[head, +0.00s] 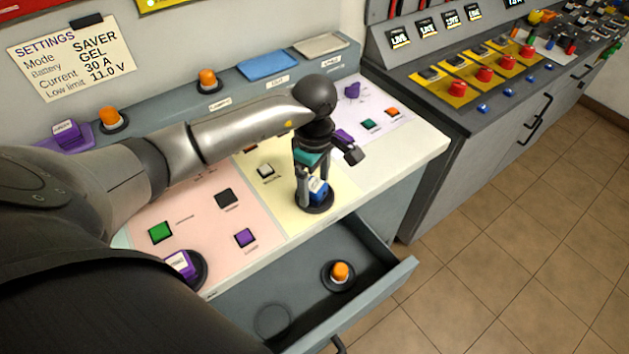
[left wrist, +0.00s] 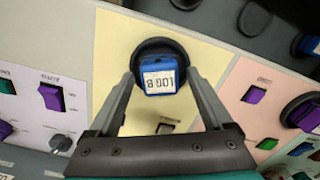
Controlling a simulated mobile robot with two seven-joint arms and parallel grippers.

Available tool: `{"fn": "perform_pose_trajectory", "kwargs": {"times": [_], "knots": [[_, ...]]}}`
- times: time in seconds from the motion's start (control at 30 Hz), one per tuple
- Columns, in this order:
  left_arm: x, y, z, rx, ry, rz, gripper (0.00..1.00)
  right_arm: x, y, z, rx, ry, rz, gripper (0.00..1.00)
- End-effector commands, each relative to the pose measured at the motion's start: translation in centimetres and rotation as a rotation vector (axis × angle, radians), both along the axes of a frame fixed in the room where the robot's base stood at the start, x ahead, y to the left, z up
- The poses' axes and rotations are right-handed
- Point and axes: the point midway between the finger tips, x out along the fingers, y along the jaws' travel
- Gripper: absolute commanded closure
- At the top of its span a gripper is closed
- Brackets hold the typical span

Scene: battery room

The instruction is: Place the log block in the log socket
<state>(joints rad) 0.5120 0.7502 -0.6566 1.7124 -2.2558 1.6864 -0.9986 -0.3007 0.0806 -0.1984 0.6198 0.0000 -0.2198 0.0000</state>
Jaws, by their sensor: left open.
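A blue block (head: 318,187) with a white label sits in a round black socket (head: 316,207) on the yellow panel, near the desk's front edge. In the left wrist view the block (left wrist: 160,78) carries a label that reads upside down like "LOG" with one more character, and the black ring (left wrist: 158,46) surrounds its base. My left gripper (head: 311,190) points down over the block. Its fingers are open, one on each side of the block; I cannot tell whether they touch it. My right gripper is not in view.
A purple block (head: 180,264) sits in another round base on the pink panel. An open drawer (head: 405,270) juts out below, with an orange knob (head: 340,271) in it. Switches dot the panels. A grey console (head: 480,110) stands at right, beyond a narrow gap.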

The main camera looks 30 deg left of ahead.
Motion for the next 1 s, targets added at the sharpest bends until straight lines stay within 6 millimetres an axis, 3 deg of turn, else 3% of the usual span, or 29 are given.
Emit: {"fn": "perform_pose_trajectory", "kwargs": {"times": [0.17, 0.4, 0.6, 0.8, 1.0], "knots": [[0.1, 0.1, 2.1, 0.001, -0.004, -0.001, 0.16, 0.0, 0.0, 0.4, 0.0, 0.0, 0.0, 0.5], [0.1, 0.1, 7.5, 0.001, -0.006, -0.001, 0.16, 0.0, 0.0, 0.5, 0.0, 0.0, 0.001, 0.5], [0.1, 0.0, 10.9, 0.001, -0.003, 0.0, 0.16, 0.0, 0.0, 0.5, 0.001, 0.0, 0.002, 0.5], [0.0, 0.0, 12.2, 0.0, -0.001, 0.0, 0.16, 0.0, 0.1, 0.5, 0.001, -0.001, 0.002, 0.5], [0.0, 0.0, 12.3, 0.0, 0.0, 0.0, 0.16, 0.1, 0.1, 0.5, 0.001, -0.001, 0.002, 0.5]]}}
